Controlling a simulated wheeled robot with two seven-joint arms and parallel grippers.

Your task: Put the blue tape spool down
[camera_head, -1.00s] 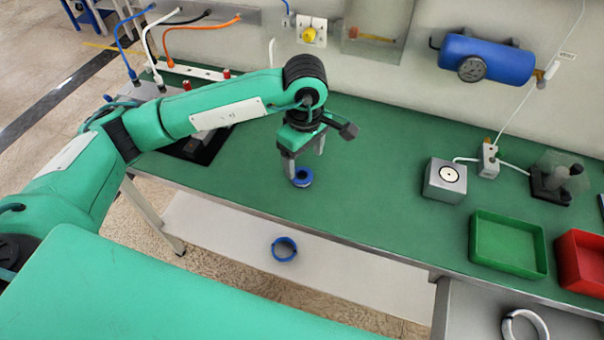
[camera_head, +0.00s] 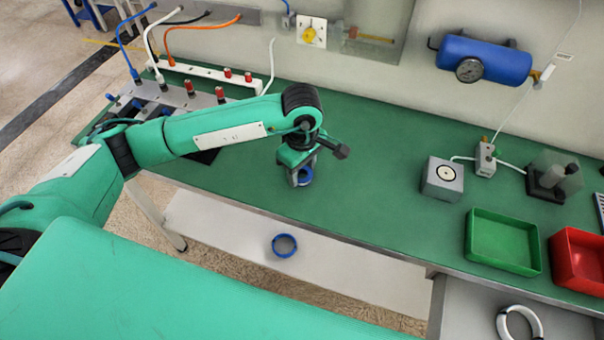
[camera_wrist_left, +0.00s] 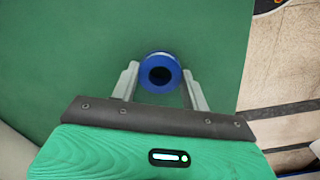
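The blue tape spool (camera_head: 306,176) is a small upright ring at the bench's front part, low at the green bench top (camera_head: 385,170). My left gripper (camera_head: 303,178) points down over it, with one finger on each side. In the left wrist view the spool (camera_wrist_left: 160,72) shows its blue rim and dark hole between the two grey fingertips of my left gripper (camera_wrist_left: 161,74). Both tips look to be against its sides, so the gripper appears shut on it. Whether the spool's underside touches the bench is hidden. My right gripper is not in view.
Another blue ring (camera_head: 284,245) lies on the lower shelf (camera_head: 345,266). A grey block (camera_head: 442,180), a green tray (camera_head: 505,243) and a red tray (camera_head: 577,260) stand to the right. Connectors and cables are at the back left. The bench middle is clear.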

